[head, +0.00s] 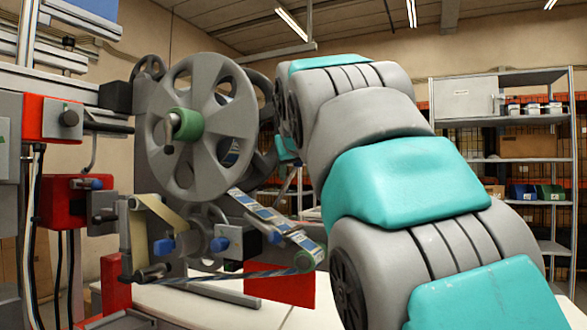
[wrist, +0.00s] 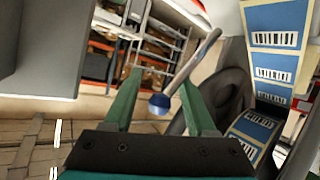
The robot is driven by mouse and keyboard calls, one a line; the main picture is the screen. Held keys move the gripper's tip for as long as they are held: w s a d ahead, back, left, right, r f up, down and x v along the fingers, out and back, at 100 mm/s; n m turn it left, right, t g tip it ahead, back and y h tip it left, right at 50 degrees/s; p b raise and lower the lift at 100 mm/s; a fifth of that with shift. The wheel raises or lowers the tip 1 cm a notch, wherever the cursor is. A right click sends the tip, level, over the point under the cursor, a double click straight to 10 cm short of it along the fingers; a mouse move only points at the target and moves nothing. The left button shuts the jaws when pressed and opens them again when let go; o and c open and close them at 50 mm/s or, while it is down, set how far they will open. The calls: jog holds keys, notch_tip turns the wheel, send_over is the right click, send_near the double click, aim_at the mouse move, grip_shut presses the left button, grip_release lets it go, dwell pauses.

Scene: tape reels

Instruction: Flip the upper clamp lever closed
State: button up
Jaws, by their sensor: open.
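In the wrist view my gripper (wrist: 160,84) is open, its two green fingers apart and nothing held between them. A grey lever rod with a blue knob (wrist: 159,104) slants down from the upper right. In the head view the machine has a big grey reel (head: 163,100) with a green hub (head: 187,124). My gripper is hidden there behind the reel and arm.
The label path (head: 262,212) also shows in the head view. Red blocks (head: 62,201) stand at left. Shelves (head: 508,150) stand far behind.

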grip_shut()
dwell(0.4)
dwell(1.0)
